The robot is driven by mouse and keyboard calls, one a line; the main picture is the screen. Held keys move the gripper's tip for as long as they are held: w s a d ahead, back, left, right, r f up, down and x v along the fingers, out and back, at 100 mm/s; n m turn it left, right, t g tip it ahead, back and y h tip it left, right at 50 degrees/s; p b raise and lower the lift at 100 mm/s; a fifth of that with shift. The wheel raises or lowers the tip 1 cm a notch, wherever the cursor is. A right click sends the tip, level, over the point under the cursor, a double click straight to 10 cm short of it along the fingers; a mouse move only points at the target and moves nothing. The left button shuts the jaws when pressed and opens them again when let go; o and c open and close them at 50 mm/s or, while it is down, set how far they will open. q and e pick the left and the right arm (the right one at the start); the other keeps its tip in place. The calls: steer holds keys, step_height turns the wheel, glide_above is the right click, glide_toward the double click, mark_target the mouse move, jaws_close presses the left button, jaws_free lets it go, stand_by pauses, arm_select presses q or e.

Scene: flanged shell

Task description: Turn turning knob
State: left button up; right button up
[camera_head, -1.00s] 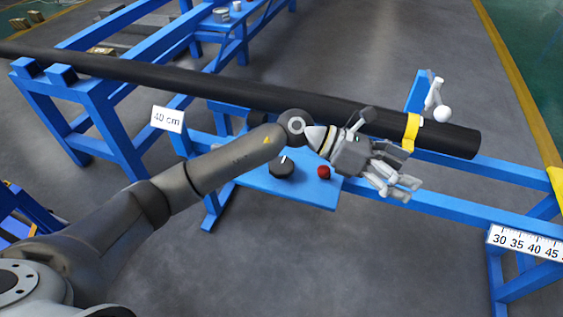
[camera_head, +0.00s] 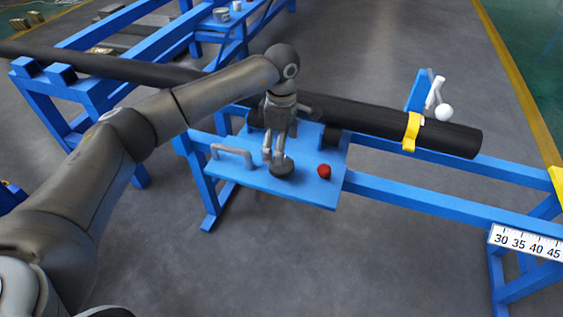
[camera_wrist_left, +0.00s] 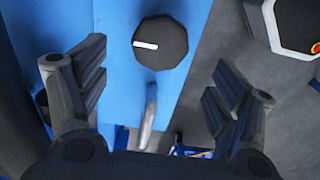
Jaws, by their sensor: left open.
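The turning knob (camera_head: 283,167) is a dark round knob on a blue panel (camera_head: 245,183), partly hidden by my left gripper in the head view. In the left wrist view the knob (camera_wrist_left: 160,44) is a black many-sided disc with a white mark pointing left. My left gripper (camera_head: 274,162) points down at the knob from above in the head view. In the left wrist view its open fingers (camera_wrist_left: 155,92) stand left and right, apart from the knob, which lies between and beyond them. My right gripper is not in view.
A red button (camera_head: 324,171) sits right of the knob, and a grey handle (camera_head: 232,153) sits left of it. A long black pipe (camera_head: 385,123) with a yellow band (camera_head: 411,132) runs behind. A white-balled lever (camera_head: 443,112) stands at the right.

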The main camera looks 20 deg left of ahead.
mark_target(282, 169)
arm_select(q)
step_height(282, 169, down, 7)
steer(key=shift+r+b, duration=0.2)
steer(key=shift+b, duration=0.15)
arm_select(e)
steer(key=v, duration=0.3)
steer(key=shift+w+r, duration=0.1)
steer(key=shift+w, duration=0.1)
arm_select(q)
steer(key=c, duration=1)
